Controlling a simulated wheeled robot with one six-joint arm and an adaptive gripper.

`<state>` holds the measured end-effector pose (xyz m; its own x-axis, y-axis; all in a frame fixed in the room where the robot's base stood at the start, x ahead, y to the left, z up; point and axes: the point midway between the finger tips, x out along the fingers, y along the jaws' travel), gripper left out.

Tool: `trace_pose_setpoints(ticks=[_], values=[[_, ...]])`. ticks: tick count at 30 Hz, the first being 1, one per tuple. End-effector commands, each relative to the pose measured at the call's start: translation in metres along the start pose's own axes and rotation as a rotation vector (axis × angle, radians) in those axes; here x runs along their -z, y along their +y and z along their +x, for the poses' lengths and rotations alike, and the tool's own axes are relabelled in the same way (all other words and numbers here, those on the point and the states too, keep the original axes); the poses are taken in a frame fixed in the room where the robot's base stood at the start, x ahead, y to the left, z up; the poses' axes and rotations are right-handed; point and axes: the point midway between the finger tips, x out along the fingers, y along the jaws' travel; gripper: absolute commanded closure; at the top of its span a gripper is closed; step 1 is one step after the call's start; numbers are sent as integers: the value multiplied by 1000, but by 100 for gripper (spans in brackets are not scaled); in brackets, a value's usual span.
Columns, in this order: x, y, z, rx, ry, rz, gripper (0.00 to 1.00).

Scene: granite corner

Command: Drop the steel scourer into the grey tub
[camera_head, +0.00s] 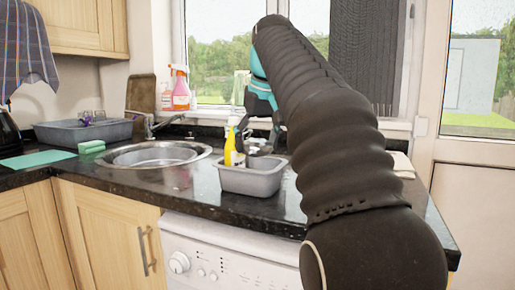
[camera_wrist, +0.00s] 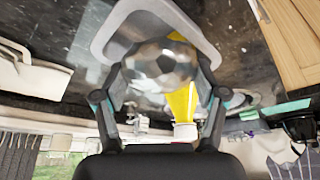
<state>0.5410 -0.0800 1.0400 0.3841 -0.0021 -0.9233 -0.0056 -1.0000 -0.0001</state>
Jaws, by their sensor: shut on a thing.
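The grey tub (camera_head: 250,182) stands on the dark counter right of the sink. In the wrist view its pale rim (camera_wrist: 103,38) shows beyond the scourer. My gripper (camera_head: 260,135) is above the tub, partly hidden by my arm in the head view. In the wrist view my gripper (camera_wrist: 160,82) is shut on the steel scourer (camera_wrist: 158,62), a round silvery ball between both fingers. The scourer overlaps the tub opening in that view. The exact height of the scourer above the tub is hard to tell.
A yellow bottle (camera_head: 230,151) rises at the tub's left end, close to my gripper; its base is hidden. The round sink (camera_head: 158,153), a green sponge (camera_head: 92,147) and a grey basin (camera_head: 75,135) lie left.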

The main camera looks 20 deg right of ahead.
Motion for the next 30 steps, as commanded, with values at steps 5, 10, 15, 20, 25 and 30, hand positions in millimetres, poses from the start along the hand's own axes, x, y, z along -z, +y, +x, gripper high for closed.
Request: trace_pose_setpoints(ticks=[5,10,15,20,25,30], values=[[-6,0,12,0,-2,1,53],[-6,0,14,0,1,1,53],[-6,0,14,0,0,1,53],[-8,0,18,0,0,0,53],[-10,0,23,0,-1,0,53],[-11,0,25,0,-1,0,53]])
